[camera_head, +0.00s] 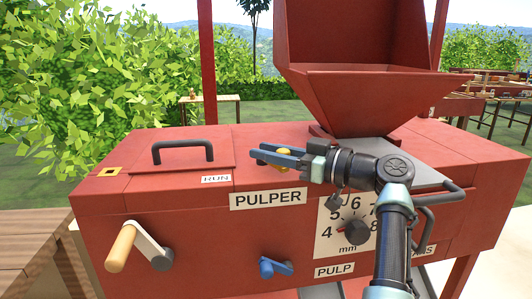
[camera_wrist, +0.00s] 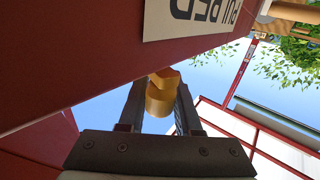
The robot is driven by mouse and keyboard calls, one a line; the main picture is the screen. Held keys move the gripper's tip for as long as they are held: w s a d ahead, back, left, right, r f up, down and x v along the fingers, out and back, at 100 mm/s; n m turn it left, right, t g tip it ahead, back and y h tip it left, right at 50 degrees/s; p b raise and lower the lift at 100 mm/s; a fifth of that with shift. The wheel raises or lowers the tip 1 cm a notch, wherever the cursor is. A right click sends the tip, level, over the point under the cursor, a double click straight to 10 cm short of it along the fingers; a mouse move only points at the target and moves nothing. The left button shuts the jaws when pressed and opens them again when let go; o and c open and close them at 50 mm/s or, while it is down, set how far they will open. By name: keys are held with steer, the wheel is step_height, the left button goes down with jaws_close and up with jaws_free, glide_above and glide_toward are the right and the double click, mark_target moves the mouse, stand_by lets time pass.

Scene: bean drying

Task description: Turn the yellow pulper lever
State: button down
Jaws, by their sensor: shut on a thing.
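The red pulper (camera_head: 110,205) fills the middle of the head view, with its PULPER label (camera_head: 268,198) on the front face. The yellow lever (camera_head: 284,155) is at the front top edge of the pulper, above that label; mostly my fingers hide it. My gripper (camera_head: 272,154) reaches in from the right, with its blue-grey fingers on both sides of the yellow lever's end. In the wrist view, the yellow lever (camera_wrist: 160,98) sits between the two dark fingers, and my gripper (camera_wrist: 160,92) is shut on it. The lever's base is hidden.
A black handle (camera_head: 183,150) stands on the lid at left, beside a RUN label (camera_head: 216,179). A wooden-handled crank (camera_head: 122,248), a blue PULP lever (camera_head: 275,267) and a black dial knob (camera_head: 355,231) stick out of the front. The red hopper (camera_head: 370,100) rises behind my arm.

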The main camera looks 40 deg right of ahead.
steer(key=shift+f, duration=0.1)
steer(key=c, duration=0.6)
jaws_free()
step_height(320, 180, up, 10)
steer(key=p, duration=0.2)
